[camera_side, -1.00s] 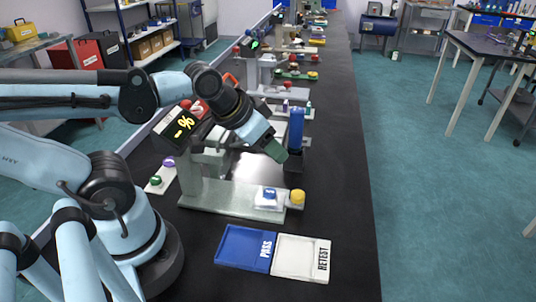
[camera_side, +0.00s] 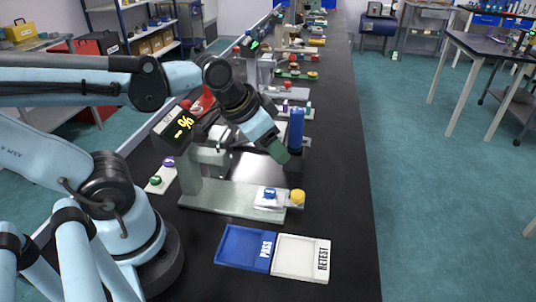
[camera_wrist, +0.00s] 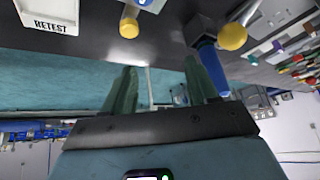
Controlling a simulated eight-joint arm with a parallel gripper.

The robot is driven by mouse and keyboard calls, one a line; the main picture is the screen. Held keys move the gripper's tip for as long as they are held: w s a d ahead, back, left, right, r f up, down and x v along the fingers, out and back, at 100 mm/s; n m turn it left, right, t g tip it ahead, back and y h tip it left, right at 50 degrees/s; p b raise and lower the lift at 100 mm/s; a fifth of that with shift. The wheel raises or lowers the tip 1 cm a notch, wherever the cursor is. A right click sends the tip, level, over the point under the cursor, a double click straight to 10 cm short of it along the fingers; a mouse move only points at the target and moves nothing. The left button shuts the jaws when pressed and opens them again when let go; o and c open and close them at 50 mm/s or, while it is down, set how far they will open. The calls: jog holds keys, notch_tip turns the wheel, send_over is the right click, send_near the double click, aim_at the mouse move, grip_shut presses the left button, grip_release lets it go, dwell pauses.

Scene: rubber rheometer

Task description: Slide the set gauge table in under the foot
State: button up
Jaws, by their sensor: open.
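The set gauge table (camera_side: 272,203) looks like the pale slide with a blue piece on top and a yellow knob (camera_side: 298,197) at its right end. It sits at the right end of the instrument's pale green base (camera_side: 225,198). A yellow knob (camera_wrist: 129,27) shows near the top of the wrist view. The instrument head stands at the left of the base; I cannot clearly make out the foot. My gripper (camera_side: 283,156) is open and points down right, above and behind the table, apart from it. Its green fingers (camera_wrist: 160,80) are empty in the wrist view.
A blue cylinder (camera_side: 296,128) in a dark holder stands close by my gripper. A blue PASS tray (camera_side: 243,248) and white RETEST tray (camera_side: 302,258) lie in front. Green and purple buttons (camera_side: 161,174) are at left. The bench's right strip (camera_side: 345,180) is clear.

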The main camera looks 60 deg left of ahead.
aim_at(296, 192)
jog(key=w+d+r+m+g, duration=0.1)
jog(key=w+d+m+g, duration=0.4)
jog(key=m, duration=0.5)
jog(key=shift+m+g, duration=0.3)
jog(key=shift+g, duration=0.3)
jog(key=f, duration=0.8)
jog(key=s+f, duration=0.1)
jog(key=f, duration=0.2)
jog(key=shift+a+f, duration=0.35)
jog(key=shift+f, duration=0.05)
grip_shut()
